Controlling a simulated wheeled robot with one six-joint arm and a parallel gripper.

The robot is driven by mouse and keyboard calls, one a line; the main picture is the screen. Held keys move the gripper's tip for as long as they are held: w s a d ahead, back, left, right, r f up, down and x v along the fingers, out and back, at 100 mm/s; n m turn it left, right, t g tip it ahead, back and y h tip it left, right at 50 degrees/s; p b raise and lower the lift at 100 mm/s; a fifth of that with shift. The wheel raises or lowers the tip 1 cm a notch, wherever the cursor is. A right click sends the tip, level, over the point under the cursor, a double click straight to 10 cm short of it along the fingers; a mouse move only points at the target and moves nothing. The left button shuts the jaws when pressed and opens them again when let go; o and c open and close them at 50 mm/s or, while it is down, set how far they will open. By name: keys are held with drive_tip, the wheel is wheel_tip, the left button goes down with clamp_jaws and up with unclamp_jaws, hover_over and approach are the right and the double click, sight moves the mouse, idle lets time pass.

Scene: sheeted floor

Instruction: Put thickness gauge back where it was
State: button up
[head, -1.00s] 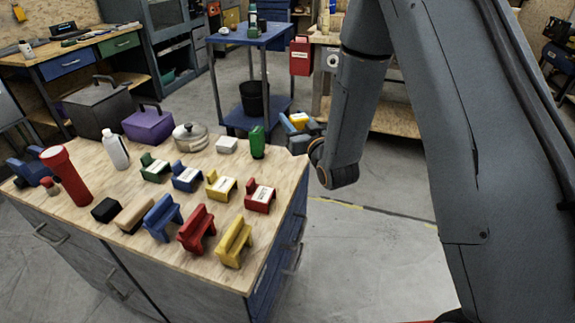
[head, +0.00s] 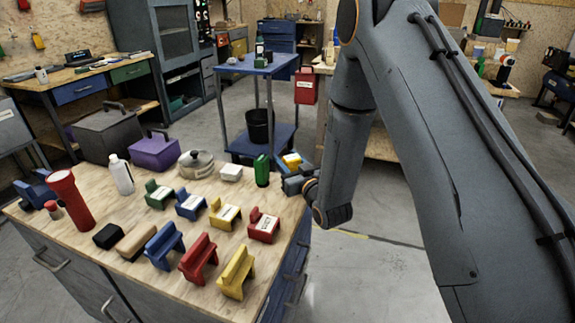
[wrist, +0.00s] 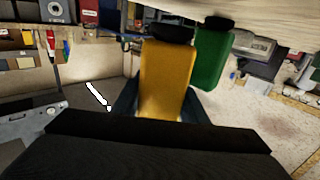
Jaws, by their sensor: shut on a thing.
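My gripper (head: 291,167) is shut on a yellow thing with a black rounded end (wrist: 168,75), which I take to be the thickness gauge. Only its yellow top (head: 291,160) shows in the head view, at the bench's far right edge. In the wrist view the dark fingers (wrist: 160,104) stand on both sides of its lower part. A similar green thing (head: 262,170) stands on the bench left of my gripper. In the wrist view the green thing (wrist: 211,58) is just behind the yellow one and partly hidden. I cannot tell whether the yellow thing touches the bench.
A blue trolley (head: 255,65) stands behind.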

drive_tip(key=shift+f, duration=0.9)
drive_tip(key=o, duration=0.9)
drive_tip(key=shift+f, duration=0.15)
drive_tip(key=shift+c, duration=0.2)
drive_tip(key=shift+r, duration=0.2)
drive_tip(key=b+v, duration=0.1)
drive_tip(key=v, duration=1.1)
drive_tip(key=shift+w+d, duration=0.1)
drive_tip(key=shift+d, duration=0.05)
